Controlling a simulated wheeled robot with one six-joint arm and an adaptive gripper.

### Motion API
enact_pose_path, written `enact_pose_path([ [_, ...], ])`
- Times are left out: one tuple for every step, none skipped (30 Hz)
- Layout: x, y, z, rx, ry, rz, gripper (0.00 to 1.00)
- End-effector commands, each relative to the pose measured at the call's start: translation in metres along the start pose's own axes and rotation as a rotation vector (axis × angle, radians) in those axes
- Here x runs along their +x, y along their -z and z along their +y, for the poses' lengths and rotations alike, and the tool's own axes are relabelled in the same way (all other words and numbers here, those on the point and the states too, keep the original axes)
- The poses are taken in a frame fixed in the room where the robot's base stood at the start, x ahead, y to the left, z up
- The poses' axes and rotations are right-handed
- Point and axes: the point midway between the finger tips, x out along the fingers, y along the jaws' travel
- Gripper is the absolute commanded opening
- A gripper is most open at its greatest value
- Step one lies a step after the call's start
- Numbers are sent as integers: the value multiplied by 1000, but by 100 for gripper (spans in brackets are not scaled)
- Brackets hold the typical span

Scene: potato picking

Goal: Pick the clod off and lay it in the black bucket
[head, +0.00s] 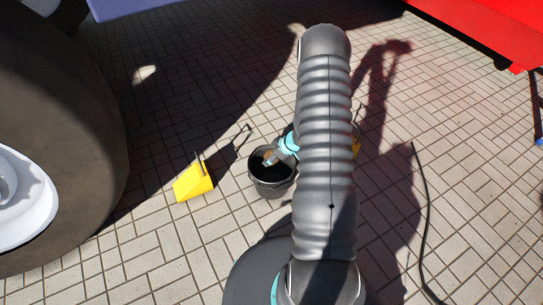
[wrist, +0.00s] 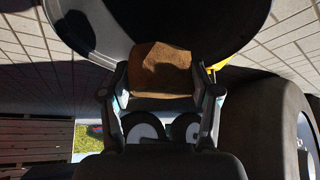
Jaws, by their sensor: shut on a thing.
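The clod (wrist: 158,72) is a brown, blocky lump between the two fingers of my gripper (wrist: 160,92) in the wrist view. The gripper is shut on it. The black bucket (wrist: 235,30) shows behind the clod as a dark curved wall and rim. In the head view the bucket (head: 272,184) stands on the paving left of my arm. My gripper (head: 268,158) is at the bucket's mouth there, with a bit of brown beside it. My arm hides part of the area right of the bucket. I cannot tell whether the clod touches the bucket.
A yellow wedge-shaped thing (head: 193,184) stands left of the bucket. A large tyre (head: 75,120) fills the left side. A dark cable (head: 424,220) lies on the right. A red machine (head: 490,25) is at the top right. Paving around the bucket's front is clear.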

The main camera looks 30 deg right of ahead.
Motion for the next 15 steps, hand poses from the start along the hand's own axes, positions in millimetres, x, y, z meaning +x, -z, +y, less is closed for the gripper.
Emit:
enact_pose_path([
  [3, -2, 0, 0, 0, 0, 22],
  [4, -3, 0, 0, 0, 0, 22],
  [6, -4, 0, 0, 0, 0, 22],
  [7, -4, 0, 0, 0, 0, 22],
  [8, -5, 0, 1, 0, 0, 22],
  [9, -6, 0, 1, -1, 1, 22],
  [10, -6, 0, 1, -1, 1, 22],
  [11, -7, 0, 1, -1, 1, 22],
  [13, -8, 0, 1, -1, 1, 22],
  [14, -9, 0, 1, -1, 1, 22],
  [15, -9, 0, 1, -1, 1, 22],
  [16, -10, 0, 1, -1, 1, 22],
  [18, -11, 0, 1, -1, 1, 22],
  [19, -12, 0, 1, 0, 0, 22],
  [20, -13, 0, 1, 0, 0, 22],
])
